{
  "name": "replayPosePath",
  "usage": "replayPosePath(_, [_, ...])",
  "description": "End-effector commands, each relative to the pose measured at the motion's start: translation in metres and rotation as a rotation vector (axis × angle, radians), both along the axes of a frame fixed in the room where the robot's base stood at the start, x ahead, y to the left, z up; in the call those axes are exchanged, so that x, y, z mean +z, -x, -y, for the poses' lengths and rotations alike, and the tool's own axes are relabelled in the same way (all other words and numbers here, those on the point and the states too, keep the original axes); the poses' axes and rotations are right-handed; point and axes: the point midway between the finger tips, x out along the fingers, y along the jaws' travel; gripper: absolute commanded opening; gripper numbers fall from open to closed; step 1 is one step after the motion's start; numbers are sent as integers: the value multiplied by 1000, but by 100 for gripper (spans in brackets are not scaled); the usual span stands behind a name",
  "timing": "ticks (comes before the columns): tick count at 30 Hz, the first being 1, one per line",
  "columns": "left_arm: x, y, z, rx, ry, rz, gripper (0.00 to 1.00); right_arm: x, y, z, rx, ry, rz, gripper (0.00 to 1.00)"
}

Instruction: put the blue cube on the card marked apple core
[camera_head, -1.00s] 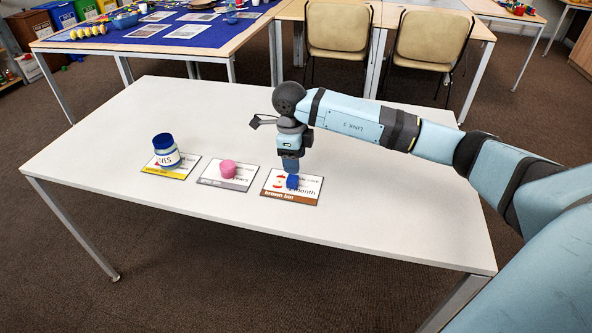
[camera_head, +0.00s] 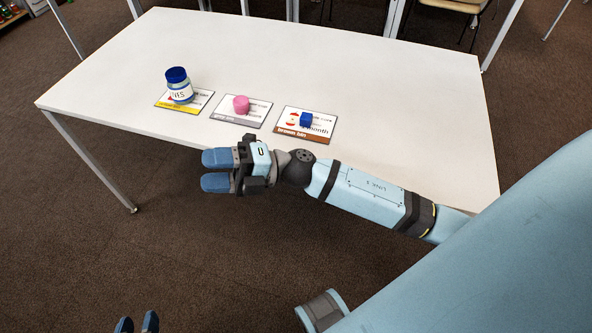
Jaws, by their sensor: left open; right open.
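The blue cube (camera_head: 306,119) sits on the card with the brown strip and a red-and-white apple core picture (camera_head: 320,137), the rightmost of three cards on the white table. It covers part of the card's print, and no gripper touches it. My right gripper (camera_head: 217,170) is open and empty, its blue fingers pointing left, in front of the table's near edge and to the lower left of the cube. My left gripper (camera_head: 137,323) shows only its blue fingertips at the bottom edge; they are apart with nothing between them.
A blue-lidded jar (camera_head: 179,86) stands on the yellow-strip card (camera_head: 170,105) at left. The white table (camera_head: 400,90) is clear behind and right of the cards.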

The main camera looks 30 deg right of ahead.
Motion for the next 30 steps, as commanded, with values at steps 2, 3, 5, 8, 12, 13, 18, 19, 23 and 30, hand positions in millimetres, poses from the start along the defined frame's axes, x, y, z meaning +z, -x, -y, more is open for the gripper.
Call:
replayPosePath(2, [1, 0, 0, -1, 1, 1, 43, -6, 3, 12, -161, -197, -237, 56])
replayPosePath(3, [1, 0, 0, -1, 1, 1, 43, -13, 4, 22, -244, -286, -365, 56])
replayPosePath(5, [1, 0, 0, -1, 1, 2, 43, -31, 7, 39, -368, -403, -568, 56])
replayPosePath(8, [2, 0, 1, -1, 1, 2, 43, -74, 25, 66, -550, -559, -915, 56])
replayPosePath(12, [2, 0, 0, -1, 1, 3, 43, -131, 68, 88, -729, -688, -1328, 56])
replayPosePath(13, [2, 0, 0, -1, 1, 3, 43, -140, 77, 90, -753, -704, -1397, 56])
replayPosePath(18, [2, 0, 0, -1, 1, 3, 43, -169, 113, 95, -826, -749, -1635, 56])
replayPosePath(19, [2, 0, 0, -1, 1, 3, 43, -170, 116, 95, -830, -751, -1651, 56])
replayPosePath(23, [1, 0, 0, 0, 1, 3, 43, -173, 118, 96, -835, -753, -1670, 56])
replayPosePath(30, [5, 0, -1, 1, -3, -2, 43, -167, 118, 96, -836, -750, -1667, 56])
